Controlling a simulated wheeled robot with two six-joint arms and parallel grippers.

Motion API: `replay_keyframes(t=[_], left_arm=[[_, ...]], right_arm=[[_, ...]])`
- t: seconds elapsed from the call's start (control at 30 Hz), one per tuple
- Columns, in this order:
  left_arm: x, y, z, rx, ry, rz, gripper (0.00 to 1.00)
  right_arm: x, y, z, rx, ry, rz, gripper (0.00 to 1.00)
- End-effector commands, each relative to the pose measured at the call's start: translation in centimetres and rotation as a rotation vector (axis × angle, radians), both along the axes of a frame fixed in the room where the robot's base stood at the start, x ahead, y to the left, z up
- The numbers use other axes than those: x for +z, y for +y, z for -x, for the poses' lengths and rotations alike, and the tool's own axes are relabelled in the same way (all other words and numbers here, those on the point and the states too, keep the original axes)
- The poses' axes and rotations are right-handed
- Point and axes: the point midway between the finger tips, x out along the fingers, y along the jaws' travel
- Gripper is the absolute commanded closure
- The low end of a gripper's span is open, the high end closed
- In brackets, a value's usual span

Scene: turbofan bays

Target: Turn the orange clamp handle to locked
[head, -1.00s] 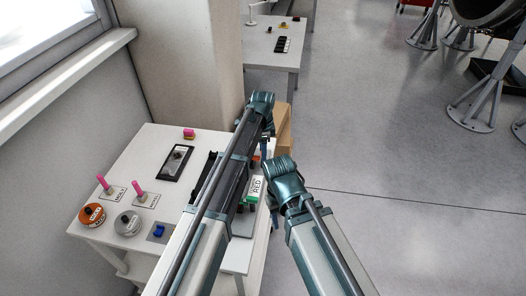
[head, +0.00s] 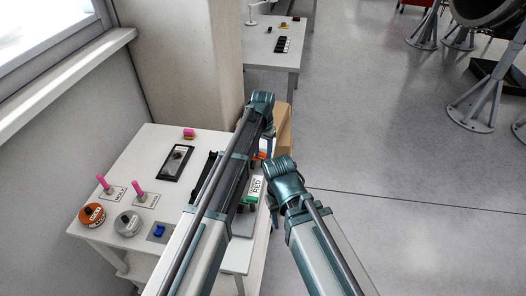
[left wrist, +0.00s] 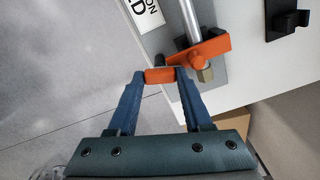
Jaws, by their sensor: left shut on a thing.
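My left gripper (left wrist: 161,75) is shut on the outer end of this handle, with one blue finger on each side. In the head view a small orange part of the clamp (head: 262,156) shows beside my left arm, which hides most of the clamp.
The white table (head: 160,165) also holds pink pegs (head: 139,188), an orange spool (head: 92,214), a grey spool (head: 129,222), a black tray (head: 175,163) and a green-white box (head: 252,190). A cardboard box (head: 284,125) stands behind.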

Motion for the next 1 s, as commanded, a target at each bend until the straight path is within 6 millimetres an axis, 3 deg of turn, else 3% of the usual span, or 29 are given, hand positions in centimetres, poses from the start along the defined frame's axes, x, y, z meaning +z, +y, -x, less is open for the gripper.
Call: replay_keyframes(t=[0.43,1.0], left_arm=[[0.00,0.00,-0.01,0.273,0.000,0.000,1.00],[0.00,0.01,0.00,0.343,0.000,0.000,1.00]], right_arm=[[0.00,0.00,0.00,0.000,0.000,0.000,0.50],[0.00,0.00,0.00,0.000,0.000,0.000,0.50]])
